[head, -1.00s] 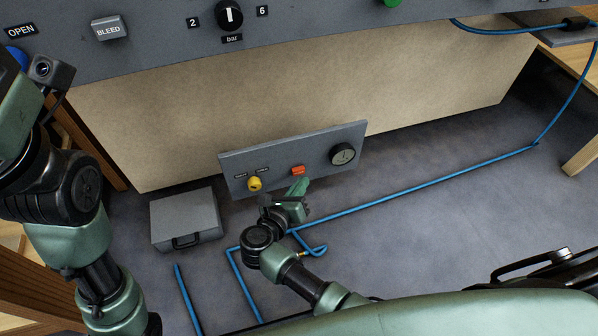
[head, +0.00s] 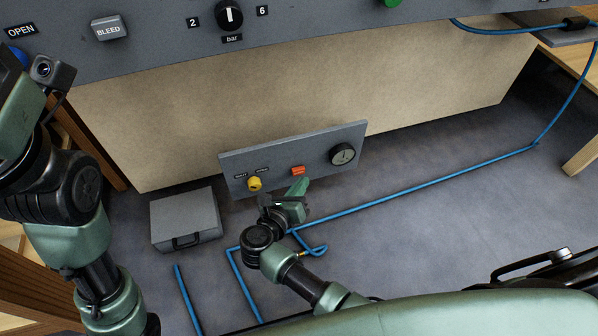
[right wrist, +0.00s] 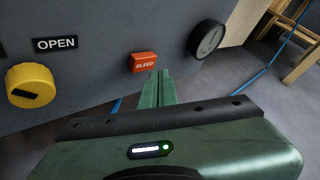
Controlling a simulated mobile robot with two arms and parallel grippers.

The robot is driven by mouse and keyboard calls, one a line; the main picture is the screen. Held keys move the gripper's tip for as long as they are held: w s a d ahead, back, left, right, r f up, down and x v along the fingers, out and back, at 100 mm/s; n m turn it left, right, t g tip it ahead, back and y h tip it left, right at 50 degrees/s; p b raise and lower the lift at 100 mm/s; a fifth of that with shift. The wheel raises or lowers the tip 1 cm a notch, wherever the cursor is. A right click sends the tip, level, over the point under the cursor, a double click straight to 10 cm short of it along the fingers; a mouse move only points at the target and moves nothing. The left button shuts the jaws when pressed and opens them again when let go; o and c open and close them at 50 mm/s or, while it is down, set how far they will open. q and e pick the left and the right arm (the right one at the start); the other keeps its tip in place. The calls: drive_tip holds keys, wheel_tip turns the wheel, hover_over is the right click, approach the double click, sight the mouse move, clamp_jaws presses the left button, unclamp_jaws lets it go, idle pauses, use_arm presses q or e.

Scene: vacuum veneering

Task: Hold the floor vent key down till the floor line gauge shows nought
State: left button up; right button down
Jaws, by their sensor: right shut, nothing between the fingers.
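The red key marked BLEED (head: 298,170) sits in the middle of a low grey panel (head: 322,145) near the floor. It also shows in the right wrist view (right wrist: 144,62). A round dark gauge (head: 343,154) is to its right and also shows in the right wrist view (right wrist: 207,40); I cannot read its needle. My right gripper (right wrist: 159,74) is shut and empty, its tips just below and in front of the red key. I cannot tell whether they touch it. My left gripper's body is partly in view at the left edge, its fingers out of frame.
A yellow knob (head: 255,184) is left of the red key, by an OPEN label (right wrist: 56,43). A grey case (head: 184,220) stands on the floor at left. Blue hose (head: 420,186) runs across the floor. An upper panel (head: 300,22) overhangs the back.

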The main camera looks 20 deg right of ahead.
drive_tip(key=shift+w, duration=0.1)
drive_tip(key=shift+w, duration=0.35)
drive_tip(key=shift+w+b, duration=0.45)
drive_tip(key=shift+b, duration=0.05)
idle(7.0)
